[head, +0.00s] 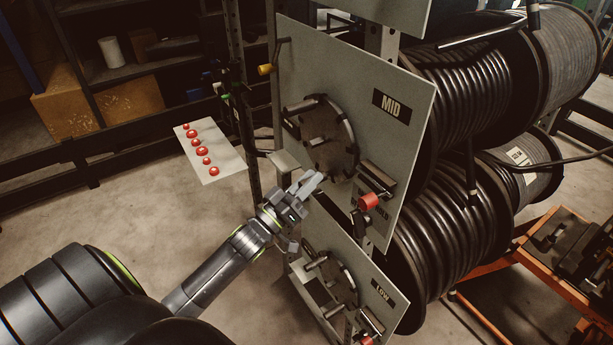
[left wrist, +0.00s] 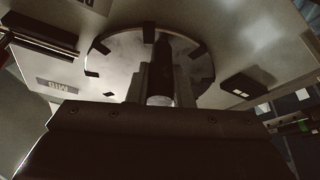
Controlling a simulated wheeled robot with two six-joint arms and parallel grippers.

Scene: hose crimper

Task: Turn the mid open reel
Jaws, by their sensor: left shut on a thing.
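The MID reel's round crank plate (head: 328,140) is on the grey panel with the MID label (head: 391,105). It has several short handles sticking out. My left gripper (head: 311,183) is at the lower edge of this plate. In the left wrist view, its fingers (left wrist: 160,85) are shut on a dark cylindrical handle (left wrist: 162,62) of the plate (left wrist: 120,50). The hose coils of the MID reel (head: 460,90) are behind the panel. My right gripper is not in view.
A LOW panel with a similar crank plate (head: 330,277) is just below. A red knob (head: 368,202) sits right of the MID plate. An orange-framed cart (head: 560,250) is at the right.

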